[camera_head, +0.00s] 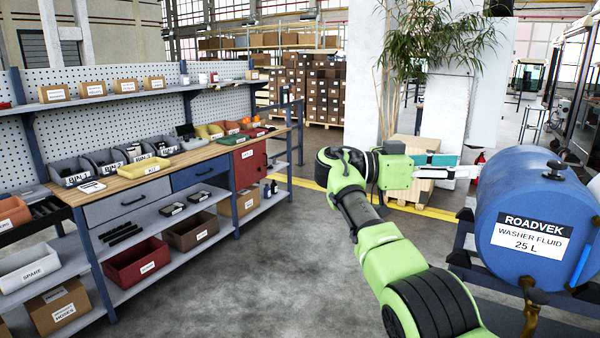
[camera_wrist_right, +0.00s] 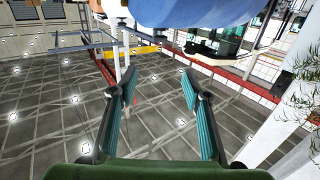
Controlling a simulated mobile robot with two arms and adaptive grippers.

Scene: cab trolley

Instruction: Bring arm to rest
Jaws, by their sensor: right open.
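My right arm (camera_head: 385,245) is green and black and reaches up from the bottom right, bent at the elbow. My right gripper (camera_head: 470,172) points to the right in the head view, in front of the blue washer fluid tank. In the right wrist view its two teal-padded fingers (camera_wrist_right: 157,95) stand wide apart with nothing between them. Beyond them are the tiled floor and, at the top, a blue rounded shape. My left gripper is not in either view.
The blue washer fluid tank (camera_head: 530,205) stands at the right, close to my right gripper. A workbench (camera_head: 190,160) with bins and boxes runs along the left. A potted plant's leaves (camera_head: 435,35) hang behind the arm. Grey floor (camera_head: 280,270) is clear between bench and arm.

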